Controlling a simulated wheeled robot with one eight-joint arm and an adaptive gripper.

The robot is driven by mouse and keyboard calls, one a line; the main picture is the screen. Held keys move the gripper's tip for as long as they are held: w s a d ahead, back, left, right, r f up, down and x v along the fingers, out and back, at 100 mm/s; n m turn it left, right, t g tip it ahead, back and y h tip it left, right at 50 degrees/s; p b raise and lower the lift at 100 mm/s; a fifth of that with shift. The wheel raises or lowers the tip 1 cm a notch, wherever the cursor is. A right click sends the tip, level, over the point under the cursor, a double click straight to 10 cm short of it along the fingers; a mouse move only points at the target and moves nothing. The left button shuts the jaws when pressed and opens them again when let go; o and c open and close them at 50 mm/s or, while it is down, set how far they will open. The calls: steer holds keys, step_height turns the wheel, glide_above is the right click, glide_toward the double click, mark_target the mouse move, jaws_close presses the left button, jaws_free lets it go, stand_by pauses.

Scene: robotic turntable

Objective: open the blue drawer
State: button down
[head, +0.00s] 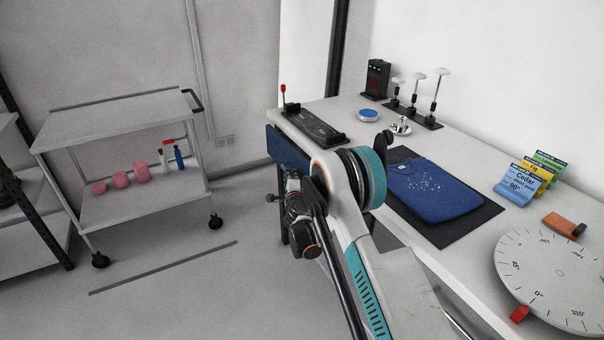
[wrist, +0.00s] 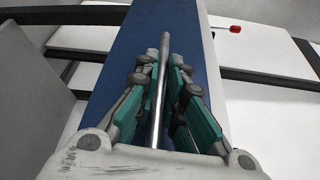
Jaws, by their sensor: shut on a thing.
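The blue drawer (head: 284,149) is under the left end of the worktable, and my arm partly covers its front in the head view. In the wrist view, the blue drawer front (wrist: 126,62) fills the middle. Its metal bar handle (wrist: 159,105) runs lengthwise between the fingers. My gripper (wrist: 166,80), with teal and grey fingers, is shut on the handle. In the head view, the arm hides the grip on the handle.
A cart (head: 125,115) stands at the left. The floor between cart and table is clear, apart from a grey strip (head: 165,268).

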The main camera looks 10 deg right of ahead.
steer(key=s+a, duration=0.3)
steer(key=a, duration=0.8)
steer(key=s+a, duration=0.4)
steer(key=a, duration=0.7)
steer(key=shift+s+a, duration=0.25)
steer(key=shift+a, duration=0.1)
steer(key=c, duration=2)
jaws_free()
steer(key=shift+o, duration=0.2)
steer(key=s, duration=1.2)
steer(key=shift+a+r, duration=0.45)
